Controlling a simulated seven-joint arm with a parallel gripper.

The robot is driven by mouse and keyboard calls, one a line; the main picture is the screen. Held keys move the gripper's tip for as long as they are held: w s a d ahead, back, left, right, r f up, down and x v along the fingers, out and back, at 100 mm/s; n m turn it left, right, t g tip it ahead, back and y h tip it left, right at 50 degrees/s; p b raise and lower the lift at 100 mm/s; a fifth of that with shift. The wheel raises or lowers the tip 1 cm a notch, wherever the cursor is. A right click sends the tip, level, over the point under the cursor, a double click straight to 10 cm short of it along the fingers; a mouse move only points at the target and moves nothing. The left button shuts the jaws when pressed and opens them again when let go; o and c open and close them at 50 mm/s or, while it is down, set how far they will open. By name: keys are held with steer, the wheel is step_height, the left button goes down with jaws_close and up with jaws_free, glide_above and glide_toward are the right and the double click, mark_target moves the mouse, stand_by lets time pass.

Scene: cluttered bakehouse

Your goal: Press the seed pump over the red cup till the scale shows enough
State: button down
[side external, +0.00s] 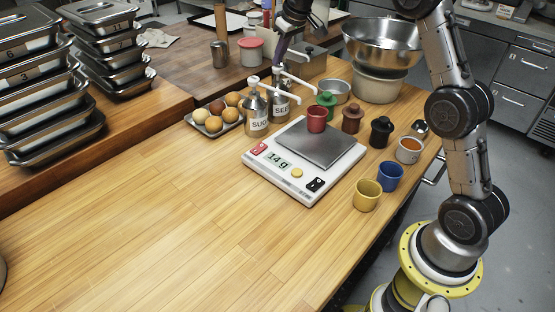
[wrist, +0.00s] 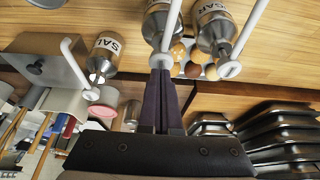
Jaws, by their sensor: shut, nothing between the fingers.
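The red cup (side external: 316,121) stands upright on the steel plate of the white scale (side external: 272,178). The scale's display (side external: 278,160) appears to read 14g. The seed pump (side external: 278,103), a steel bottle with a white top and partly visible label, stands behind the scale. Its white spout reaches toward the cup and seems to end above it. My gripper (side external: 278,60) is shut and empty, pointing down at the seed pump's head. In the wrist view, my fingertips (wrist: 161,72) overlap the head of the middle pump (wrist: 160,24); contact cannot be told. The cup is not visible there.
The sugar pump (side external: 256,115) stands close left of the seed pump; a salt pump (wrist: 105,52) shows in the wrist view. Blue (side external: 390,176) and yellow (side external: 367,196) cups stand right of the scale. A tray of round items (side external: 213,131) is left. The front-left counter is clear.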

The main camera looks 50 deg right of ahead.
steer(key=shift+f, duration=1.1)
steer(key=shift+r, duration=4)
